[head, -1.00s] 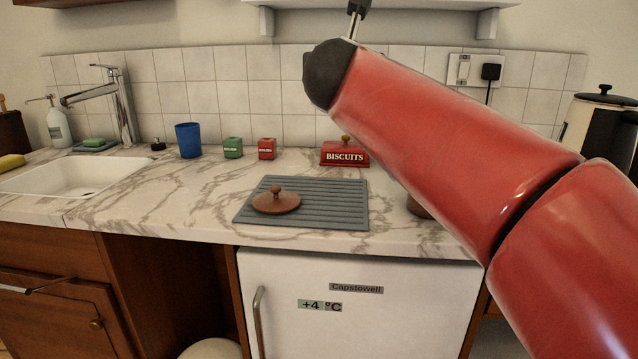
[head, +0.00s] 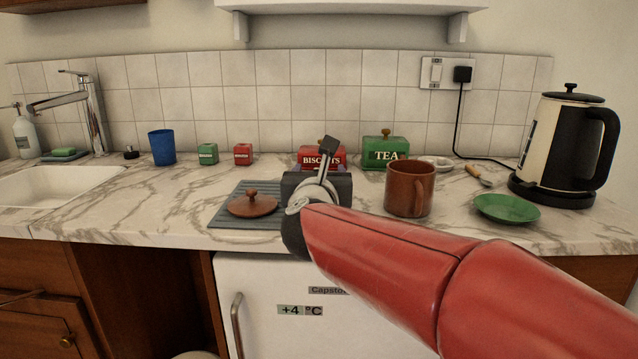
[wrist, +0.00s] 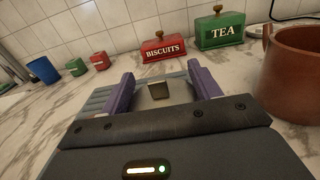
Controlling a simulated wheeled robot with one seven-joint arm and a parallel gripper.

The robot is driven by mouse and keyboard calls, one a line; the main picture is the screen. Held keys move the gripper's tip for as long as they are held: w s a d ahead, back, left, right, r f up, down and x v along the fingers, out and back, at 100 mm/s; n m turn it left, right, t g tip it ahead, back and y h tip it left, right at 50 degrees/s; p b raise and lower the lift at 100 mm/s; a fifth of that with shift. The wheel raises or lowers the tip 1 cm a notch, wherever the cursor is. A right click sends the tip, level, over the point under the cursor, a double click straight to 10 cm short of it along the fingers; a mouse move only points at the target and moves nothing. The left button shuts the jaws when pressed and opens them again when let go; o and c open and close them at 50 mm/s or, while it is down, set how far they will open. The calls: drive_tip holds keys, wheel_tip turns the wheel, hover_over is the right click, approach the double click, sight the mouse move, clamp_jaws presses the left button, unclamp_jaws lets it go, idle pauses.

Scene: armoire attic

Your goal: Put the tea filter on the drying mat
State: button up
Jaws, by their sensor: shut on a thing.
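The grey ribbed drying mat (head: 228,217) lies on the marble counter, with a brown round lid on its left part. In the wrist view the mat (wrist: 98,100) shows behind and beside the purple fingers (wrist: 162,90). The fingers are spread around a pale metallic piece with a small brownish tab, apparently the tea filter (wrist: 158,91). Most of it is hidden by the gripper body. I cannot tell whether it touches the mat.
The brown lid (head: 252,206) takes up mat space on the left. A brown mug (head: 409,192) stands close right of my gripper. The red biscuits tin (head: 312,157) and green tea tin (head: 385,153) stand behind. A green saucer (head: 507,208) and kettle (head: 566,145) are further right.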

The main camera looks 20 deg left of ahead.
drive_tip(key=shift+f, duration=0.5)
drive_tip(key=o, duration=1)
drive_tip(key=shift+o, duration=0.2)
drive_tip(key=b+v, duration=0.1)
drive_tip(key=v, duration=1.1)
drive_tip(key=shift+b, duration=0.3)
